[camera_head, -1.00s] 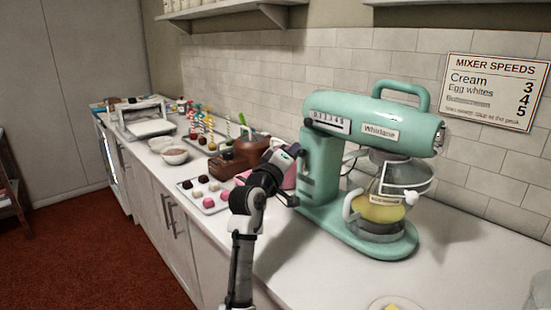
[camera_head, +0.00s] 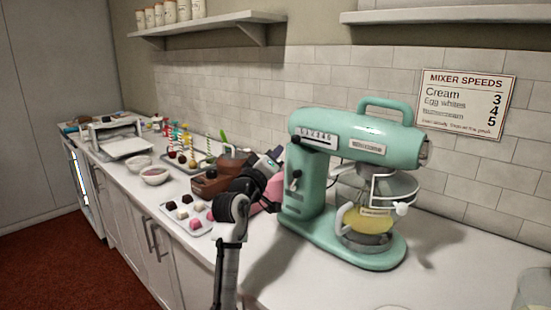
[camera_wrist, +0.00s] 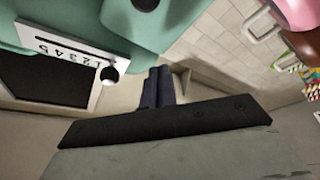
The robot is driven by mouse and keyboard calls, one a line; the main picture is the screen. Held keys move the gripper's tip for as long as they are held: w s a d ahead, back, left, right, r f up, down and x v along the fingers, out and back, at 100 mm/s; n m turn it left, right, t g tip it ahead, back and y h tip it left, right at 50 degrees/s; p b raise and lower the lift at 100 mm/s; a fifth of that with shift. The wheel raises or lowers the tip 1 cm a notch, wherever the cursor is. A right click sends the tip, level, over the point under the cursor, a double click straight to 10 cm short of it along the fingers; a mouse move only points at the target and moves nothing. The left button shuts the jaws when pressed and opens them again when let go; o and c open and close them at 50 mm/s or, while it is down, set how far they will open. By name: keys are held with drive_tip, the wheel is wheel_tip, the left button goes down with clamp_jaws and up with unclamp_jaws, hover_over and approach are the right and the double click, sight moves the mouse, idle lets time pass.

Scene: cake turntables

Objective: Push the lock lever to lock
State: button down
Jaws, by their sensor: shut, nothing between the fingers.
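The mint-green stand mixer (camera_head: 365,137) stands on the counter. A small dark lever (camera_head: 296,179), seemingly the lock lever, is on its column. Its exact position is too small to tell. A numbered speed scale (camera_head: 318,137) with a dark knob is on the mixer head. My gripper (camera_head: 278,154) is just left of the column, above the lever and apart from it. In the wrist view my shut, empty fingers (camera_wrist: 158,84) are right of the scale's knob (camera_wrist: 109,73). A dark round part (camera_wrist: 145,3) of the mixer is cut off at the top edge there.
A glass bowl with yellow contents (camera_head: 369,220) sits under the mixer head. Left of my arm are a tray of sweets (camera_head: 187,217), a brown container (camera_head: 207,184) and small bowls (camera_head: 155,176). A shelf (camera_head: 210,30) is above. Counter in front of the mixer is clear.

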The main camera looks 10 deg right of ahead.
drive_tip(key=f+b+v, duration=0.1)
drive_tip(key=b+v, duration=0.1)
drive_tip(key=v, duration=0.7)
drive_tip(key=shift+a, duration=0.2)
drive_tip(key=shift+w+f, duration=0.1)
drive_tip(key=shift+w, duration=0.1)
